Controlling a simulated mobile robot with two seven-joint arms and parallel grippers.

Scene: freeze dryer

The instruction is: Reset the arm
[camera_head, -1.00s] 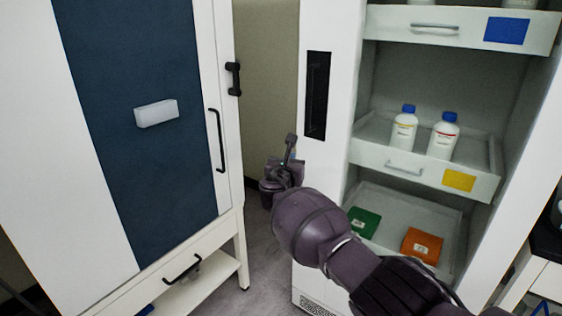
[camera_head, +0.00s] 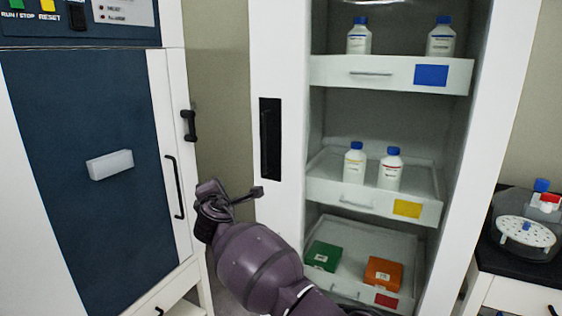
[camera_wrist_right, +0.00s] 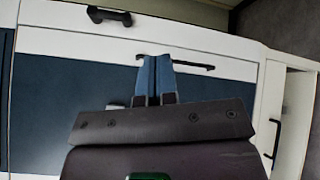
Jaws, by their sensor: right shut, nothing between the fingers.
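My right arm comes in from the bottom of the head view. Its gripper (camera_head: 250,192) is in front of the gap between the dark blue cabinet and the white shelf unit, held in the air. In the right wrist view the two fingers of the gripper (camera_wrist_right: 154,76) are together, with nothing between them. Behind the fingertips is the front of the freeze dryer (camera_wrist_right: 60,95), with its black door handle (camera_wrist_right: 190,64) just beyond them; I cannot tell whether they touch. My left gripper is not in view.
The freeze dryer (camera_head: 70,230) stands at left with its door shut. An open white shelf unit (camera_head: 280,60) has pull-out trays holding white bottles (camera_head: 354,165), a green box (camera_head: 322,256) and an orange box (camera_head: 384,272). A dark bench with a round device (camera_head: 524,240) is at right.

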